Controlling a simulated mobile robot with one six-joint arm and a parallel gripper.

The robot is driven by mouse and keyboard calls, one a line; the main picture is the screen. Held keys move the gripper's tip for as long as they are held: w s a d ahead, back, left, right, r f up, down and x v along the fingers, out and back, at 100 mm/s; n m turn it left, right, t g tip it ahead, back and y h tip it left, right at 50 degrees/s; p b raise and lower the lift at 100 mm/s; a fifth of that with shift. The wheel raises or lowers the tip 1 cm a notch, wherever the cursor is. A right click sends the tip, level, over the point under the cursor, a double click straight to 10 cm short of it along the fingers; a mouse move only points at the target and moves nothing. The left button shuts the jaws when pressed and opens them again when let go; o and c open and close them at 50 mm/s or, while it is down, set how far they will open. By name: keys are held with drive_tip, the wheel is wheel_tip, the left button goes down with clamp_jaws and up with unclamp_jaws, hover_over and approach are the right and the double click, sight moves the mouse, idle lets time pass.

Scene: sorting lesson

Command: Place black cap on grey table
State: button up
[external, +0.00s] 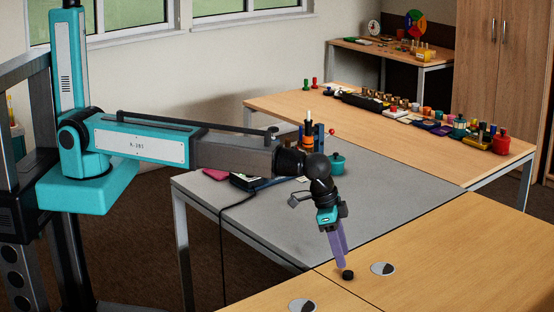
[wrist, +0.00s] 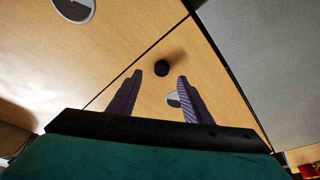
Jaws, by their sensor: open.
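The black cap (external: 348,275) is a small dark disc on the wooden table, near the seam between two wooden tops. In the wrist view the black cap (wrist: 162,68) lies beyond the fingertips, between their lines. My gripper (external: 342,262) points down just above and beside the cap; its purple fingers are apart and hold nothing. In the wrist view my gripper (wrist: 158,76) is open, with a clear gap. Whether a finger touches the cap I cannot tell. The grey table (external: 270,222) adjoins the wooden table, behind and left of the cap.
Round grey-and-black discs (external: 383,269) are set in the wooden table (external: 440,260). On the grey table stand a teal pot (external: 337,164), an orange-and-black item (external: 308,137) and a pink item (external: 215,174). Its front middle is bare. A farther table (external: 270,101) holds many small objects.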

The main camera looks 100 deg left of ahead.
sight(348, 272)
drive_tip(key=shift+f, duration=0.1)
idle(0.3)
drive_tip(key=shift+p+x, duration=0.8)
drive_tip(key=shift+x, duration=1.8)
drive_tip(key=shift+w+a, duration=0.1)
drive_tip(key=shift+a, duration=0.05)
clamp_jaws()
